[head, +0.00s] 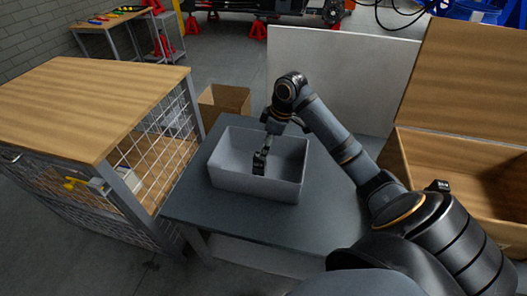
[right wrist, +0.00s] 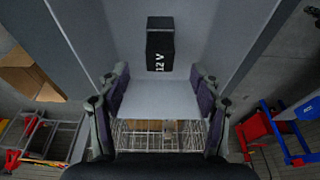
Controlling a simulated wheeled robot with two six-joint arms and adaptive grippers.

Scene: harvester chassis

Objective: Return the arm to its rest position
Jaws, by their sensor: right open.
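A black battery marked "12 V" (right wrist: 160,45) sits inside a grey open bin in the right wrist view. In the head view it appears as a small dark block (head: 260,161) in the grey bin (head: 230,178), which stands on a dark table. My right gripper (right wrist: 158,82) is open, with its fingers spread and nothing between them. In the head view my right arm reaches in from the right, and the gripper (head: 270,127) points down over the bin. The exact gap between fingers and battery is hard to tell. My left gripper is not in view.
The dark table (head: 335,205) is clear around the bin. A large open wooden box (head: 463,185) stands at the right, a white panel (head: 345,75) behind. A wood-topped mesh cage (head: 85,95) stands close at the left. A cardboard box (head: 224,102) sits behind the table.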

